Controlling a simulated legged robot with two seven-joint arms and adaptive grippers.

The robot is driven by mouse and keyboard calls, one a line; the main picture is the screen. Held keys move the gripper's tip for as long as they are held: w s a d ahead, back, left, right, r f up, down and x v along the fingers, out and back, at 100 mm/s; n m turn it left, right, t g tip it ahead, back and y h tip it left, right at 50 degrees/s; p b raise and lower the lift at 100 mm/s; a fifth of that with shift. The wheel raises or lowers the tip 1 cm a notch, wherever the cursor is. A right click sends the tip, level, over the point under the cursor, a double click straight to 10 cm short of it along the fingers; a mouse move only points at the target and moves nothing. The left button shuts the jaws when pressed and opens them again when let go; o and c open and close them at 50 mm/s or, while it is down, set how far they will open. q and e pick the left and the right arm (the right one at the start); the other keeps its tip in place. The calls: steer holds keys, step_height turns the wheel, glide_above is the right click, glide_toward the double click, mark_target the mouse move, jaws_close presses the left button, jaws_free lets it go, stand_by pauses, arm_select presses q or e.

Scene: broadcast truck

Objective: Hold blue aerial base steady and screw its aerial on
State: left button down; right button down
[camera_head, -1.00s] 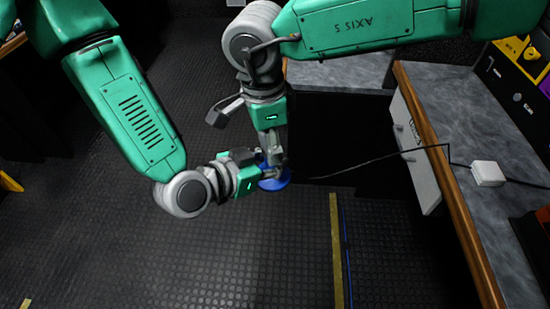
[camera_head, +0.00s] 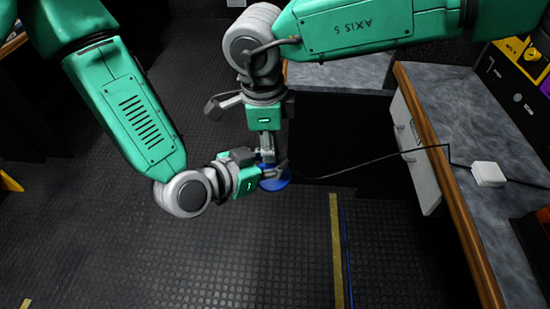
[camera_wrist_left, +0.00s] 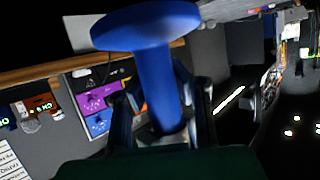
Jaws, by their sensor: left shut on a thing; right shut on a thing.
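The blue aerial base (camera_head: 275,183) shows as a round disc under my two grippers, held in the air above the floor. My left gripper (camera_head: 266,172) comes in from the left and is shut on its stem. The left wrist view shows the blue disc (camera_wrist_left: 145,27) and the stem running down between the left fingers (camera_wrist_left: 160,125). My right gripper (camera_head: 266,155) points down from above, right over the base, and is shut on the aerial. The aerial is mostly hidden by the fingers, and I cannot tell how its end meets the base.
A grey counter (camera_head: 485,215) with a wooden edge runs along the right, with a white box (camera_head: 488,174) on it. A thin black cable (camera_head: 400,153) runs from that side towards the grippers. The dark studded floor (camera_head: 220,260) below is clear, with a yellow strip (camera_head: 337,250).

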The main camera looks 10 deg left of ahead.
steer(key=c, duration=1.2)
jaws_free()
steer(key=shift+o, duration=0.2)
steer(key=shift+r, duration=0.1)
steer(key=r, duration=1.1)
steer(key=shift+s+a+r, duration=0.1)
steer(key=shift+a+r, duration=0.25)
